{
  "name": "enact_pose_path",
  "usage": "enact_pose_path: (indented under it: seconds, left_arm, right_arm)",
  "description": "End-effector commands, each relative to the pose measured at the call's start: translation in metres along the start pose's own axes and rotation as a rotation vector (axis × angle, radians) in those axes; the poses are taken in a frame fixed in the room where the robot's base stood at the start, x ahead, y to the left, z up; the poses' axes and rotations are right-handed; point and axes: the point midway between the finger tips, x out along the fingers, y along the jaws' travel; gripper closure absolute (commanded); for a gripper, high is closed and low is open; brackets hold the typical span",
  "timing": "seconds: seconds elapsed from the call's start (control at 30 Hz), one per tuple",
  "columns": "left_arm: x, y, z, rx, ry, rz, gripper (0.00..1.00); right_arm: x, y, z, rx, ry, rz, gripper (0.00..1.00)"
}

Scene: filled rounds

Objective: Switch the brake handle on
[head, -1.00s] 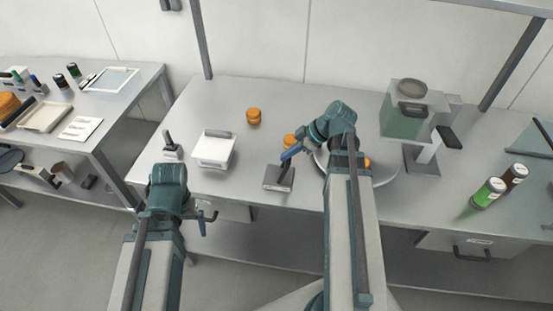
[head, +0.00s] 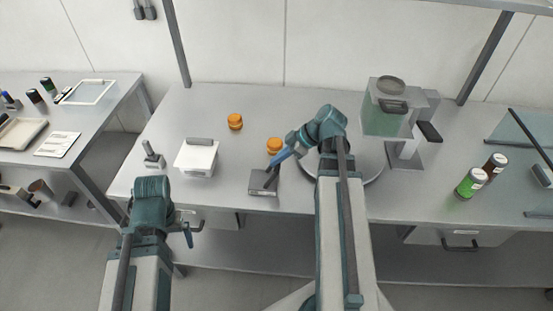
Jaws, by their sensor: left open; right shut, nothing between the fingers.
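The brake handle is a dark lever (head: 270,181) on a small grey base (head: 259,191) near the front edge of the table. My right gripper (head: 273,165) is shut with nothing between its blue fingers. Its fingertips are at the upper end of the lever, seemingly touching or very close; I cannot tell which. The fingers partly cover the lever, and its exact tilt is hard to read. My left gripper (head: 188,232) is open and empty, in front of the table's front edge at the lower left, away from the handle.

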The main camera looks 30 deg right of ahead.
Motion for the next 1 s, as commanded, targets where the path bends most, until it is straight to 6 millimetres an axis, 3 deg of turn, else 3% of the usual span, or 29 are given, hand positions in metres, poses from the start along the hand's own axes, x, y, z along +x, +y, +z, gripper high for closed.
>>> enact_pose_path:
  seconds: [0.23, 0.47, 0.8, 1.0]
  left_arm:
    - [-0.005, 0.0, 0.0, 0.0, 0.0, 0.0, 0.0]
    - [-0.021, -0.002, 0.001, 0.001, 0.0, 0.0, 0.0]
    - [-0.072, -0.007, 0.004, -0.003, 0.0, 0.001, 0.0]
    - [-0.088, -0.008, 0.005, -0.008, 0.0, 0.002, 0.0]
  right_arm:
    - [0.001, 0.0, -0.007, 0.0, -0.008, 0.0, 1.0]
    - [0.009, -0.001, -0.042, 0.0, -0.004, 0.0, 1.0]
    - [-0.061, 0.0, -0.04, 0.006, -0.002, 0.005, 1.0]
    - [-0.086, 0.0, -0.035, 0.004, -0.002, 0.004, 1.0]
